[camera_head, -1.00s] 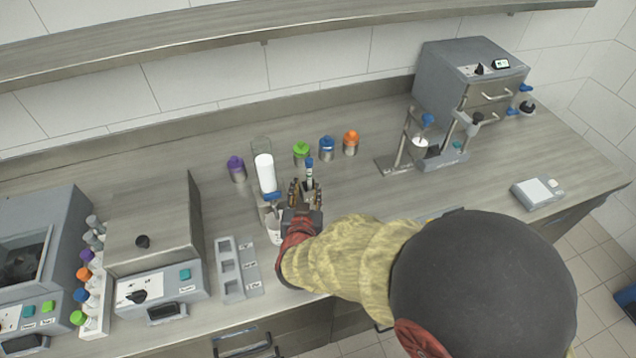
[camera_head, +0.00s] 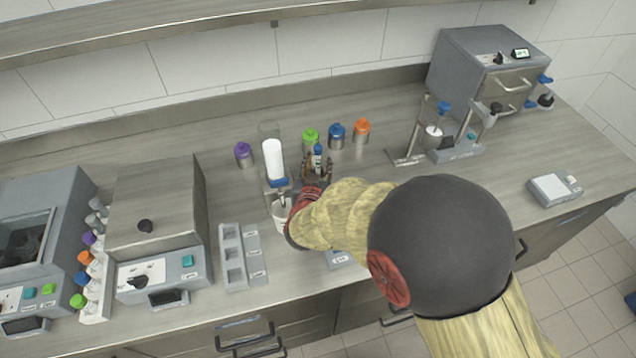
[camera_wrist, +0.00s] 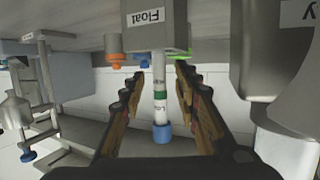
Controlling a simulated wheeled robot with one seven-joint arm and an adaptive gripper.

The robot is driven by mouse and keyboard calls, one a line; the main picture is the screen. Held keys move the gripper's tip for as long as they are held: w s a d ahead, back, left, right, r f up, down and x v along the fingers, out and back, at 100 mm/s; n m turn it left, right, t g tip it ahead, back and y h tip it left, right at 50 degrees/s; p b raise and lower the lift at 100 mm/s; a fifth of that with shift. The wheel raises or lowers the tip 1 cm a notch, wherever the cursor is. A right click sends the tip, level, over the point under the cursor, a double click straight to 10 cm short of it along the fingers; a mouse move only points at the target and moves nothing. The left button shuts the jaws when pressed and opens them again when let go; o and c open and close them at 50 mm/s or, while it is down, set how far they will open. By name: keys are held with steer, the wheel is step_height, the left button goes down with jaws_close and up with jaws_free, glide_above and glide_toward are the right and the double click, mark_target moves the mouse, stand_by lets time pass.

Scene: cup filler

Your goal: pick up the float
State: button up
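The float is a slim upright tube with a white label, a green band and a blue cap. In the wrist view the float (camera_wrist: 160,95) runs out of a grey holder marked "Float" (camera_wrist: 153,25), and the picture is upside down. In the head view its blue top and upper body (camera_head: 318,154) show above my gripper (camera_head: 318,167). In the wrist view my gripper (camera_wrist: 159,85) is open, with one finger on each side of the float. Gaps show between the fingers and the tube. The holder is hidden behind my arm in the head view.
Purple (camera_head: 244,154), green (camera_head: 311,139), blue (camera_head: 337,136) and orange (camera_head: 362,130) capped bottles stand behind. A filler with a white cylinder (camera_head: 272,160) and a cup (camera_head: 279,215) is close left of my gripper. A grey slotted rack (camera_head: 239,255) stands further left. The counter right of my gripper has free room.

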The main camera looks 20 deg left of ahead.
steer(key=c, duration=0.8)
jaws_close()
